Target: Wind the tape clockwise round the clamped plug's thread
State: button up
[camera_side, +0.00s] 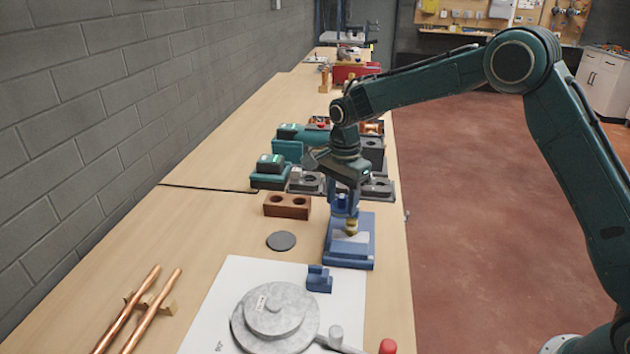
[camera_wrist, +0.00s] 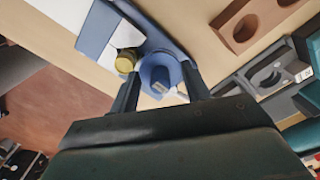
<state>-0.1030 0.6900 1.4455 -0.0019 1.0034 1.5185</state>
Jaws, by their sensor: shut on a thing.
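My gripper (camera_side: 346,204) points down over the blue clamp block (camera_side: 363,252) near the bench's right edge. In the wrist view, my fingers (camera_wrist: 161,88) are shut on the tape's round blue spool (camera_wrist: 158,66), with a small pale piece at its near side that may be tape. The brass plug (camera_side: 351,228) stands on the clamp, just below my gripper in the side view. In the wrist view the plug (camera_wrist: 124,64) is left of the spool, close to it. Whether they touch, and whether any tape lies on the thread, I cannot tell.
A brown block with two holes (camera_side: 287,206) and a dark disc (camera_side: 281,241) lie left of the clamp. A grey round bender (camera_side: 275,317) and small blue block (camera_side: 319,278) are in front. Copper pipes (camera_side: 128,312) lie front left; teal tools (camera_side: 270,172) stand behind.

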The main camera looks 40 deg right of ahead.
jog(key=shift+s+d, duration=0.1)
jog(key=shift+d, duration=0.3)
jog(key=shift+s+d, duration=0.5)
jog(key=shift+d, duration=0.25)
jog(key=shift+s, duration=0.1)
jog(key=shift+s+d, duration=0.5)
jog(key=shift+s, duration=0.2)
jog(key=shift+s, duration=0.1)
jog(key=shift+s+d, duration=0.25)
jog(key=shift+s, duration=0.55)
jog(key=shift+s, duration=0.15)
